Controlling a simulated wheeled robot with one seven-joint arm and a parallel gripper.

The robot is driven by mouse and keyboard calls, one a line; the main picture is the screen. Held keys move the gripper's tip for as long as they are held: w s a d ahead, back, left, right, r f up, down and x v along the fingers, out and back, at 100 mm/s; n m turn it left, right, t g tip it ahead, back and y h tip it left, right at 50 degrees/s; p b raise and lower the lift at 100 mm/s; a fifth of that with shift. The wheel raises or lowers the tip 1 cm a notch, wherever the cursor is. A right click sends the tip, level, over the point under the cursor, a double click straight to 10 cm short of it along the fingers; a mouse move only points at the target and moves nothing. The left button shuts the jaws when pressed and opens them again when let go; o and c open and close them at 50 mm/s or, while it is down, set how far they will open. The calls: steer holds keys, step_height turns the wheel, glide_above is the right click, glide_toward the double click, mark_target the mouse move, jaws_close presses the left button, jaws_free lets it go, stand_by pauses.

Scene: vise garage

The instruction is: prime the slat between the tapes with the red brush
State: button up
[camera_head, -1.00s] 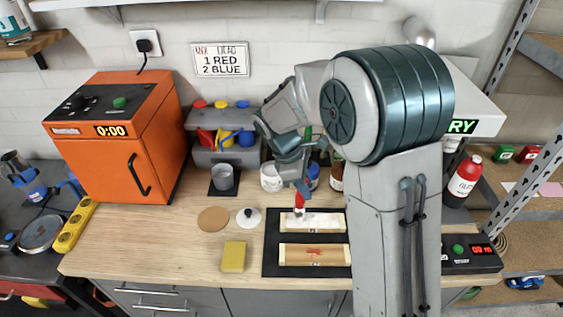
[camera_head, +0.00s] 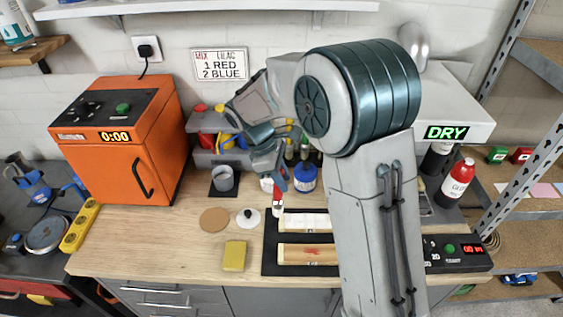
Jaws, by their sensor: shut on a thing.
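My gripper (camera_head: 268,172) is shut on a red brush (camera_head: 278,203), which points down. The brush's tip is at the left end of the upper slat (camera_head: 305,221), touching it or just above; I cannot tell which. The upper slat's middle looks whitish, with bare wood at its left end. The lower slat (camera_head: 307,255) is bare wood with a red mark near its middle. Both lie on a black mat (camera_head: 270,262). My arm hides the mat's right side and the right ends of the slats.
A yellow sponge (camera_head: 234,256), a cork disc (camera_head: 215,220) and a white lid (camera_head: 248,218) lie left of the mat. A grey cup (camera_head: 223,179) and a blue jar (camera_head: 305,178) stand behind. An orange oven (camera_head: 118,140) is at left. The front-left worktop is clear.

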mark_target(282, 170)
steer(key=shift+r+p, duration=0.45)
steer(key=shift+r, duration=1.5)
steer(key=shift+a, duration=0.1)
